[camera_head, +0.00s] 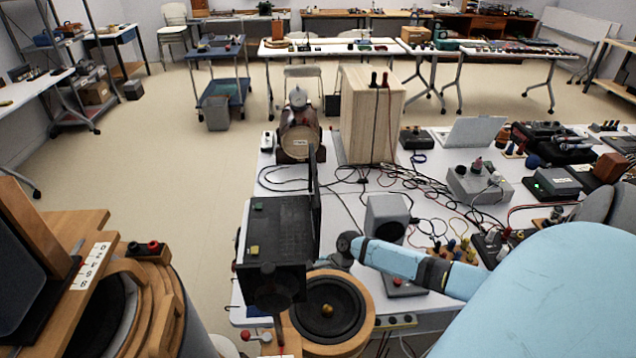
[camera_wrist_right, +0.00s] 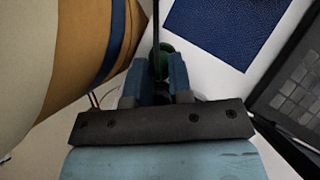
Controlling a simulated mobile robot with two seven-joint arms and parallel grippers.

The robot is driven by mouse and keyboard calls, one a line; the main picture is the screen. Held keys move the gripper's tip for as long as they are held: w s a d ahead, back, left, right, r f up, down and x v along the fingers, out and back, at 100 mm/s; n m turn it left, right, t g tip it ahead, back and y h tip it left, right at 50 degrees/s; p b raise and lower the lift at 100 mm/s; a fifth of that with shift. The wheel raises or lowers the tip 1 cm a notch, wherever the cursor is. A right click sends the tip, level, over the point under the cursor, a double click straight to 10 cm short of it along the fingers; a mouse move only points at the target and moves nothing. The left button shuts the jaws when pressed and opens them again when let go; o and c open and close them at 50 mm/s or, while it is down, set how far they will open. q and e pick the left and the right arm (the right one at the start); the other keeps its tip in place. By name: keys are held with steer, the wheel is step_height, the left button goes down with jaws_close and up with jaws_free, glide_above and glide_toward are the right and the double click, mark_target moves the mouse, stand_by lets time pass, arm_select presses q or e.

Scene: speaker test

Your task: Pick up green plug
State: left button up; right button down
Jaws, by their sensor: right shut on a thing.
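My right arm comes in from the right in the head view, and its gripper (camera_head: 345,246) is beside a black box-like device and above a round wooden speaker. In the right wrist view the gripper's two blue fingers (camera_wrist_right: 157,72) are shut on the green plug (camera_wrist_right: 163,55), which shows as a rounded green piece between the fingertips. A dark thin rod or cable runs up from it. The fingers hide part of the plug. I cannot make out the plug in the head view. My left gripper is not in view.
The black device (camera_head: 278,238) stands at the front edge of the white table (camera_head: 340,205). The wooden speaker (camera_head: 352,330) lies close below. A grey box (camera_head: 386,218), a tall wooden cabinet (camera_head: 370,115) and many cables crowd the table. Open floor (camera_head: 130,160) lies to the left.

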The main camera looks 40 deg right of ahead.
steer(key=shift+s+d+f+y+b, duration=0.15)
steer(key=shift+d+f+y+b, duration=0.1)
steer(key=shift+f+y+b, duration=0.2)
steer(key=shift+d+r+t+y+p, duration=0.2)
steer(key=shift+r+t+y+p, duration=0.15)
steer(key=shift+r+p, duration=0.4)
step_height(320, 180, up, 6)
steer(key=d+f+p, duration=0.1)
steer(key=d+p, duration=0.1)
steer(key=p, duration=0.3)
steer(key=s+d+h, duration=0.1)
steer(key=s+d, duration=0.2)
steer(key=d, duration=0.3)
steer(key=s+d+r+g+h, duration=0.1)
steer(key=s+d, duration=0.1)
steer(key=d, duration=0.4)
steer(key=s+d+r+h+p, duration=0.1)
steer(key=s+d+h, duration=0.1)
steer(key=d, duration=0.5)
steer(key=shift+s, duration=0.8)
steer(key=shift+d+g, duration=0.1)
steer(key=shift+g, duration=0.15)
